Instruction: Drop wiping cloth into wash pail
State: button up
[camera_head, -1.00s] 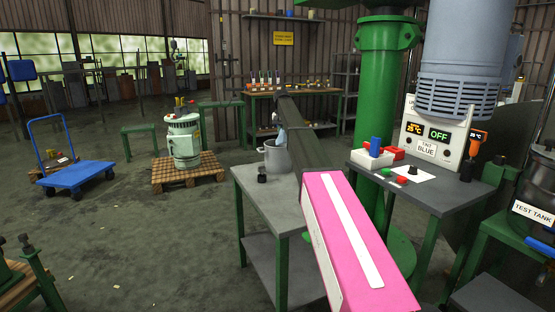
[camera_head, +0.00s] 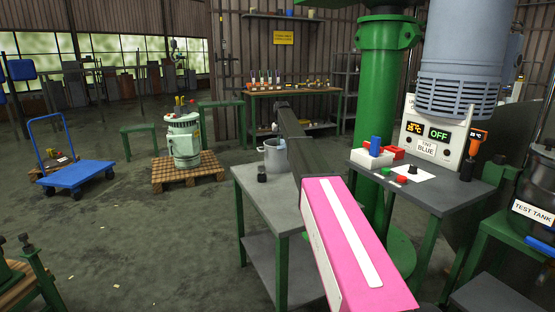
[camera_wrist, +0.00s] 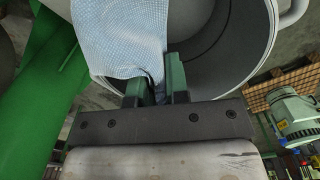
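The wash pail (camera_head: 275,160) is a grey metal pot on the far part of the grey table. In the wrist view its open mouth and inner wall (camera_wrist: 232,48) fill the top, with a side handle at the upper right. The wiping cloth (camera_wrist: 120,40) is pale blue and patterned. It hangs across the left part of the pail's mouth and bunches between the green fingers of my gripper (camera_wrist: 158,85), which look shut on it. In the head view my arm hides most of the gripper and the cloth.
A small black object (camera_head: 262,174) stands on the grey table (camera_head: 275,205) near the pail. A green column (camera_head: 378,90) and a control bench (camera_head: 445,190) stand to the right. A pump on a pallet (camera_head: 187,172) is at left, with open floor between.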

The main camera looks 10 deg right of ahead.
jog(key=o, duration=1.5)
jog(key=shift+r, duration=2.75)
notch_tip(320, 180, up, 11)
jog(key=shift+f, duration=0.1)
